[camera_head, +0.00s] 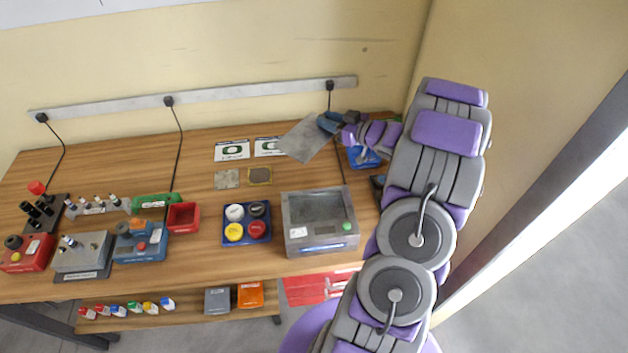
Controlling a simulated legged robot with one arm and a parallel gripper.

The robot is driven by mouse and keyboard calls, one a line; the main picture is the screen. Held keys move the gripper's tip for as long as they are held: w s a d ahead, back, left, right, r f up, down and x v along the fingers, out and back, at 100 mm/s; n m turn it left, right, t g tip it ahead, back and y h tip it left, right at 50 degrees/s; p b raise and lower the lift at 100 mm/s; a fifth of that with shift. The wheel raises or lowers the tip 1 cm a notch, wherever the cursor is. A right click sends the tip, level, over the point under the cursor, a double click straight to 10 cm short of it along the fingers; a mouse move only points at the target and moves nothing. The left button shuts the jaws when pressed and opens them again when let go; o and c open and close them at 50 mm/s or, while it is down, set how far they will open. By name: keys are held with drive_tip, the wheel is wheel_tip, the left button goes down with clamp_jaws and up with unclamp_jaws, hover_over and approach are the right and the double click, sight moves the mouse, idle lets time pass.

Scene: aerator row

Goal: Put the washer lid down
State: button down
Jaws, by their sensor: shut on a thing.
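My gripper (327,123) is at the back right of the table, shut on the washer lid (303,138), a thin flat grey panel. I hold the lid by its right edge, tilted in the picture; I cannot tell whether its lower edge touches the table. The washer (321,243) is a grey box with a dark interior, a white label and a green button at its front. It stands in front of the lid, nearer the table's front edge. The lid and the washer are apart.
Two white cards (232,150) and two small square plates (227,179) lie left of the lid. A blue tray (227,238) with coloured round lids stands left of the washer. A red bin (183,217) and several devices fill the left. A black cable hangs behind the lid.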

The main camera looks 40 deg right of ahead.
sight(329, 133)
wheel_tip(329, 133, down, 4)
drive_tip(key=shift+s+a+f+b, duration=0.15)
drive_tip(key=shift+f+b, duration=0.05)
drive_tip(key=shift+b, duration=0.3)
wheel_tip(329, 133, down, 7)
drive_tip(key=shift+d+b, duration=0.45)
drive_tip(key=c, duration=1.1)
unclamp_jaws()
drive_tip(key=shift+a, duration=0.2)
drive_tip(key=shift+o, duration=1)
drive_tip(key=shift+d, duration=0.3)
